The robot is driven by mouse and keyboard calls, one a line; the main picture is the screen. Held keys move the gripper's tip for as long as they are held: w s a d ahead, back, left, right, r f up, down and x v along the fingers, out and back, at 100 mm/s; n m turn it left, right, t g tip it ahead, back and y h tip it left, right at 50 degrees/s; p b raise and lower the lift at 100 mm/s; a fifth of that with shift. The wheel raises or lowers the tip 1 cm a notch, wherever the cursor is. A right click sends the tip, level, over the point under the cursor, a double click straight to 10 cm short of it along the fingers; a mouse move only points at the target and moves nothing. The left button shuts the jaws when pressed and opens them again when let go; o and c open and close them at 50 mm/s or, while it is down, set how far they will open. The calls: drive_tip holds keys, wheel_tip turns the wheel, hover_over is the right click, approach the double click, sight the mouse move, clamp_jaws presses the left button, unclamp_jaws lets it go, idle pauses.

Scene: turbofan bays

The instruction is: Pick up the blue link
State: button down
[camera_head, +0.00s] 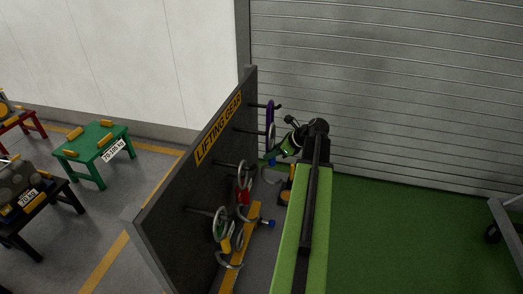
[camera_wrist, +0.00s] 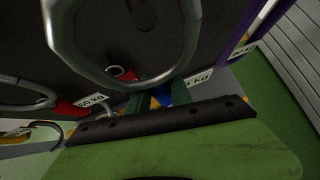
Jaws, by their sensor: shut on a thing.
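My gripper (camera_head: 288,146) is at the far end of the green arm, beside the dark rack panel. In the wrist view, its dark green fingers (camera_wrist: 158,98) are closed around a small blue part of the blue link (camera_wrist: 163,97). A bit of blue (camera_head: 270,162) also shows just below the gripper in the head view, with a grey curved hook under it. Most of the link is hidden by the fingers and the arm. A large grey metal ring (camera_wrist: 53,30) looms in front of the wrist camera; I cannot tell whether it belongs to the link.
The "LIFTING GEAR" panel (camera_head: 190,185) stands to the left, with pegs holding a purple piece (camera_head: 270,125), a red piece (camera_head: 243,185) and ringed gear (camera_head: 221,228). Another blue tip (camera_head: 271,223) shows lower down. A shutter (camera_head: 400,90) is behind. Green floor (camera_head: 400,235) is open at right.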

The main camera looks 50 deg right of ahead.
drive_tip(key=s+d, duration=0.3)
drive_tip(key=s, duration=0.9)
drive_tip(key=shift+d, duration=0.2)
